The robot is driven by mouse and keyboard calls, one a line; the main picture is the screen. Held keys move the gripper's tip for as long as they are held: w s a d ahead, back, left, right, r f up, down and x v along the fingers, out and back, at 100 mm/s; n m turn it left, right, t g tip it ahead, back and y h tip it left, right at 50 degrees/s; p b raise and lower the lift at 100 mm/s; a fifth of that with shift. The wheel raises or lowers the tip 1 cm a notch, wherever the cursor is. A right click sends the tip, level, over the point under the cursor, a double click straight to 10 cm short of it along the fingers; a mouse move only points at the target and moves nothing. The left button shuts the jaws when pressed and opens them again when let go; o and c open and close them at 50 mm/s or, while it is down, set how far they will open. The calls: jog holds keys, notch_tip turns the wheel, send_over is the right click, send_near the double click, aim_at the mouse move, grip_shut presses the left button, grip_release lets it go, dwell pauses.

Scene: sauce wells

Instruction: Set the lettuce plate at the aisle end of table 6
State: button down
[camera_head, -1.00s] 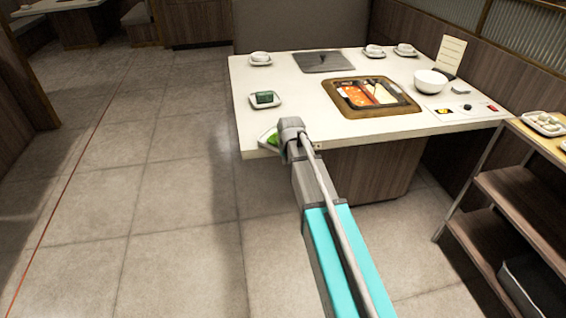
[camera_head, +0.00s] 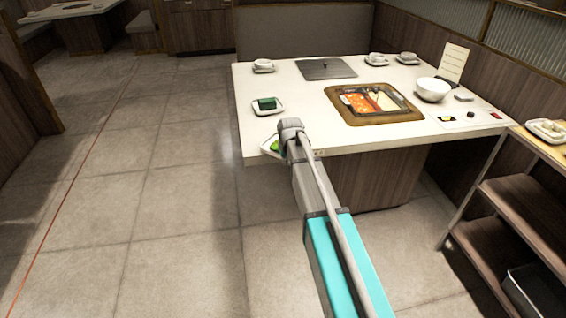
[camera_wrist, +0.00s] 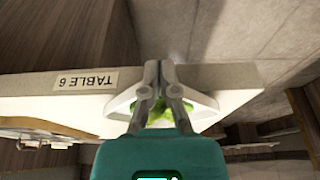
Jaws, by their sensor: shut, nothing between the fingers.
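The lettuce plate, a white plate with green leaves (camera_head: 268,149), shows at the near left corner of table 6 (camera_head: 300,135). My wrist hides part of it. In the wrist view the white plate (camera_wrist: 120,106) shows on both sides of my fingers, with green lettuce behind them. My gripper (camera_wrist: 161,66) is shut, its fingers side by side across the plate and their tips near the table's edge. Whether the fingers touch the plate, or it rests fully on the top, I cannot tell. The "TABLE 6" label (camera_wrist: 86,81) appears upside down on the table's edge.
A square plate with a dark green block (camera_head: 267,105) sits behind the lettuce plate. A sauce-well pot (camera_head: 372,103), a white bowl (camera_head: 433,89) and several cups are on the table. A shelf cart (camera_head: 510,195) stands at right. The floor at left is clear.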

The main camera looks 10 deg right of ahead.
jog(key=w, duration=0.8)
jog(key=shift+s, duration=0.85)
jog(key=s, duration=0.1)
jog(key=s+r+p, duration=0.1)
jog(key=shift+s, duration=0.35)
jog(key=shift+r+p, duration=0.6)
jog(key=shift+p, duration=0.1)
jog(key=p+v, duration=0.7)
jog(key=shift+s+r, duration=0.2)
jog(key=shift+r, duration=0.15)
